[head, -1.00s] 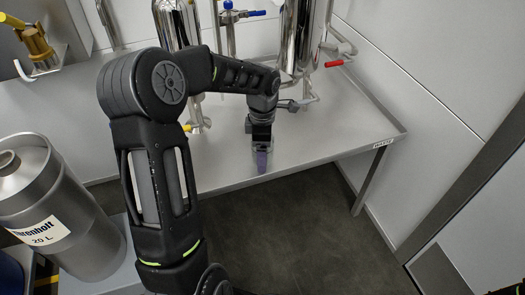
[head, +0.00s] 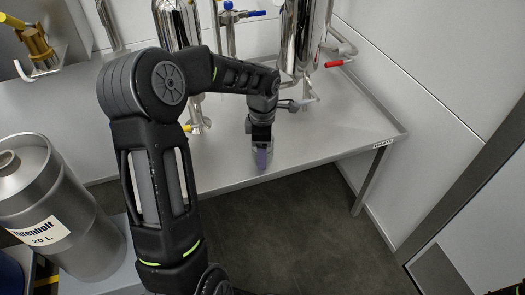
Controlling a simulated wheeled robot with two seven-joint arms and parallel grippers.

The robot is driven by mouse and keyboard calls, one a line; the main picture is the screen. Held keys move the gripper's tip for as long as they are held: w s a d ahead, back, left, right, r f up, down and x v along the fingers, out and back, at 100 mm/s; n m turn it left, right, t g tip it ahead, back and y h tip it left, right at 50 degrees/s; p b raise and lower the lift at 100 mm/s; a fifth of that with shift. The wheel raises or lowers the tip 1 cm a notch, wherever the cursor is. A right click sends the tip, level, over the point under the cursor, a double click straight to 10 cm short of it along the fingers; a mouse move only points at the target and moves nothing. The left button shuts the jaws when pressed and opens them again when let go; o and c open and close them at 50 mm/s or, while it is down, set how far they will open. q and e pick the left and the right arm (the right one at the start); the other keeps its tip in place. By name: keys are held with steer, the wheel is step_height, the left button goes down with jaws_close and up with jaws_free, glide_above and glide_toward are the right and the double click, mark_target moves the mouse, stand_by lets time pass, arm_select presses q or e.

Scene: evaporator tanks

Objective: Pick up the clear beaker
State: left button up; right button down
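The clear beaker (head: 269,161) stands near the front edge of the steel table, right of the middle of the head view. It is small and see-through, and partly hidden by my gripper. My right gripper is not in view.
The steel table (head: 345,135) has bare room to the right of the beaker. Polished tanks (head: 301,38) with a red-handled valve (head: 334,64) stand behind. A large grey can (head: 62,215) stands at the left.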

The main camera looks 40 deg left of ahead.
arm_select(q)
steer(key=shift+r, duration=0.15)
step_height(320, 180, up, 10)
steer(key=p, duration=0.2)
steer(key=shift+p, duration=0.4)
